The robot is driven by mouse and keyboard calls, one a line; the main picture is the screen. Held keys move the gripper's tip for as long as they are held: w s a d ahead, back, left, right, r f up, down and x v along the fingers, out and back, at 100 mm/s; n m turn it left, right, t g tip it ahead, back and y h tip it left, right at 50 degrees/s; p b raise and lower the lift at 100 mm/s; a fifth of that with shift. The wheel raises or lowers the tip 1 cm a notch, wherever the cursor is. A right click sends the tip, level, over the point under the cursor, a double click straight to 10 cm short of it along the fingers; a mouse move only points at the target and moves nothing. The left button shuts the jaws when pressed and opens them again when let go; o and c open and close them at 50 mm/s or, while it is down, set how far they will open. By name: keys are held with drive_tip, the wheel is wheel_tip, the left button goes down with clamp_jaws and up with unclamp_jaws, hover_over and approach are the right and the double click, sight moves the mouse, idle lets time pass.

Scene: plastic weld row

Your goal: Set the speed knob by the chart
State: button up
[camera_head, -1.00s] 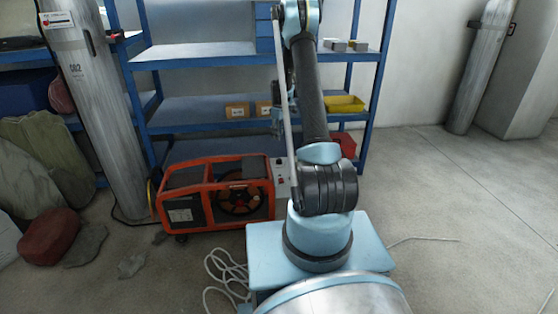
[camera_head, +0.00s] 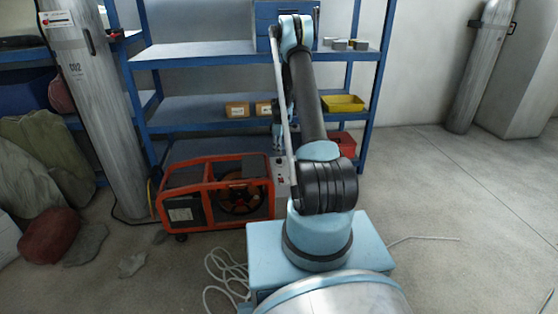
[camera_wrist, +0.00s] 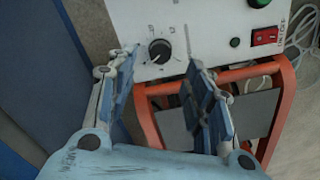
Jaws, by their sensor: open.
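The speed knob (camera_wrist: 159,51) is a round black dial with a pale pointer mark on a white panel (camera_wrist: 215,22), with small printed marks around it. My gripper (camera_wrist: 163,58) is open, with one finger at either side of the knob in the wrist view. I see no finger closed on the knob; how far the fingertips are from the panel I cannot tell. The panel belongs to the orange-framed machine (camera_head: 215,205), where its edge shows beside my arm in the head view. No chart is readable in either view.
A blue shelf rack (camera_head: 200,110) stands behind the machine, with small boxes and a yellow bin (camera_head: 343,104). A gas cylinder (camera_head: 92,110) stands at left. Floor at right is clear.

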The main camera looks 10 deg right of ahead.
sight(279, 159)
drive_tip(key=shift+f, duration=3.5)
drive_tip(key=shift+c, duration=0.6)
drive_tip(key=c, duration=0.9)
